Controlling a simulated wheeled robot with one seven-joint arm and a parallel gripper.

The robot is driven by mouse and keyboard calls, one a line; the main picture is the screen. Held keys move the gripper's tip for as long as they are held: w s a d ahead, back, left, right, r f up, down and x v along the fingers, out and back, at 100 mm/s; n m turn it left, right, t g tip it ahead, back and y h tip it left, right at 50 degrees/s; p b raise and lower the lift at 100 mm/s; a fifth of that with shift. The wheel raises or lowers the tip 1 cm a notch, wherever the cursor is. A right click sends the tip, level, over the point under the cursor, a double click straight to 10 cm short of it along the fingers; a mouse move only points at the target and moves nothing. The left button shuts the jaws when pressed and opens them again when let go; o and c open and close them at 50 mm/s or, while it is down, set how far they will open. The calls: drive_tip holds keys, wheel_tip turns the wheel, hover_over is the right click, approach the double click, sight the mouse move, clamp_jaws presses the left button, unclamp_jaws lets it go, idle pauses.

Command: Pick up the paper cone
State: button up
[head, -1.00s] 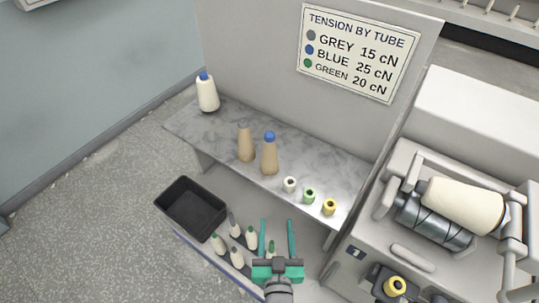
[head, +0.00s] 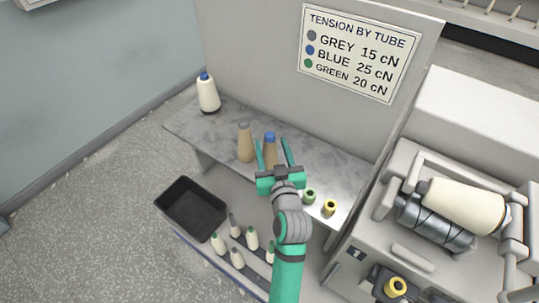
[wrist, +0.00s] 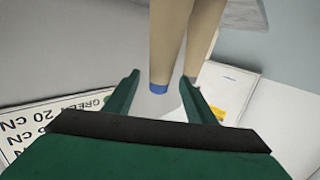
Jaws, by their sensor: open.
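Two tan paper cones stand on the grey marbled shelf (head: 205,130). One has a grey tip (head: 245,142); the other has a blue tip (head: 270,150). My gripper (head: 273,146) is open, its teal fingers to either side of the blue-tipped cone in the head view. In the wrist view, the blue-tipped cone (wrist: 166,40) shows between the fingers and the other cone (wrist: 203,35) is by the right fingertip. I cannot tell whether a finger touches either cone. My gripper hides the lower part of the blue-tipped cone in the head view.
A white cone with a blue tip (head: 207,92) stands at the shelf's far left. Green (head: 309,196) and yellow (head: 330,207) tubes stand to the right. Below are a black bin (head: 190,205) and several small bobbins. A panel with a tension sign (head: 360,50) rises behind.

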drive_tip(key=w+a, duration=0.1)
drive_tip(key=w, duration=0.6)
drive_tip(key=shift+w, duration=0.2)
drive_tip(key=shift+a, duration=0.15)
clamp_jaws()
